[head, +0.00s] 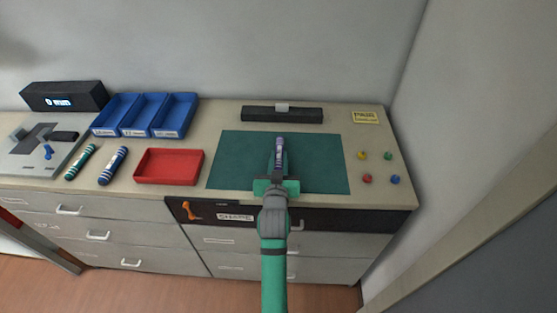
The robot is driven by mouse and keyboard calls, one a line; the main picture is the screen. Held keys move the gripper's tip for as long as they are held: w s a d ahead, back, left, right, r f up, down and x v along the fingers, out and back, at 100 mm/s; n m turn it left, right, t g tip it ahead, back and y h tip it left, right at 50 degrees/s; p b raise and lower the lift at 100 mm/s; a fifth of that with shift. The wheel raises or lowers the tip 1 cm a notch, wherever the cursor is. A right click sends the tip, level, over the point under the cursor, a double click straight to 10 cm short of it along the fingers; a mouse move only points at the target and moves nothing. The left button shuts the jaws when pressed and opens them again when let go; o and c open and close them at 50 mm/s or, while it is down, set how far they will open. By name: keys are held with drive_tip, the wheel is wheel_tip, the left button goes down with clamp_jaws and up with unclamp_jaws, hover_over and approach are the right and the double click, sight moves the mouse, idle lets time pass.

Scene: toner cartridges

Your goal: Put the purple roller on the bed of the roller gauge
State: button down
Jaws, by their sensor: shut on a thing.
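The purple roller (279,146) has pale bands and points away from me over the green mat. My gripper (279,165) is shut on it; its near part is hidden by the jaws. I cannot tell how high it is above the mat. A long black bar with a small grey block on top (262,114) stands behind the mat. A grey plate with dark blocks and a blue lever (25,160) lies at the far left, near a black box with a lit display (88,98). I cannot tell for certain which is the roller gauge.
A green banded roller (81,161) and a blue banded roller (113,166) lie left of a red tray (168,168). Blue bins (174,116) stand behind. Several coloured knobs (367,179) and a yellow label (366,117) are at right. The green mat (325,165) is mostly clear.

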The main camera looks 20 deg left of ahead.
drive_tip(key=shift+s+f, duration=0.1)
drive_tip(key=shift+f, duration=0.2)
drive_tip(key=c, duration=1.5)
unclamp_jaws()
drive_tip(key=shift+c, duration=0.2)
drive_tip(key=shift+r, duration=0.1)
